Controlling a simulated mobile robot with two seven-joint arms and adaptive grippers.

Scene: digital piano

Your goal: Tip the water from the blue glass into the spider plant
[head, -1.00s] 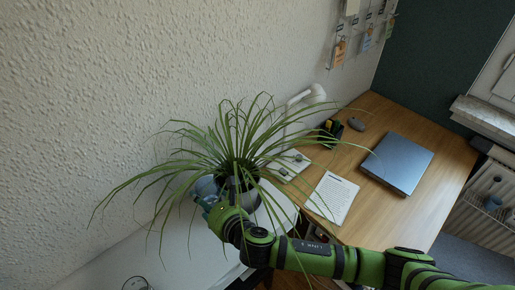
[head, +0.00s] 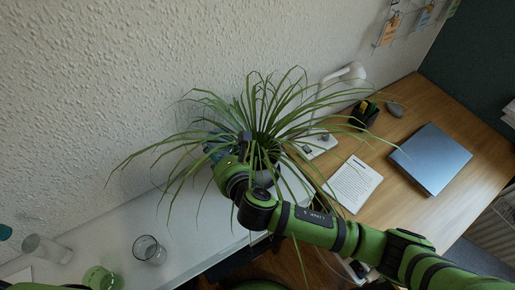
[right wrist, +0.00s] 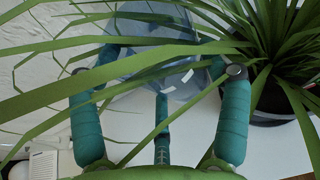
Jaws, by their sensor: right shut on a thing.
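The spider plant (head: 262,118) stands in a grey pot (head: 264,177) against the wall, its long leaves spreading widely. My right gripper (head: 222,153) is at the plant's left side among the leaves, shut on the blue glass (head: 213,147). In the right wrist view the clear blue glass (right wrist: 165,85) is between the teal fingers (right wrist: 160,115), with the plant (right wrist: 285,45) and dark pot (right wrist: 275,100) to the right. Leaves cross in front of the glass. Its exact tilt and the water in it cannot be made out.
Clear glasses (head: 148,250) (head: 47,249) and a green glass (head: 100,279) stand on the white surface at lower left. The wooden desk (head: 405,115) at right holds a lamp (head: 350,73), pen holder (head: 364,114), paper (head: 354,184) and closed laptop (head: 431,158).

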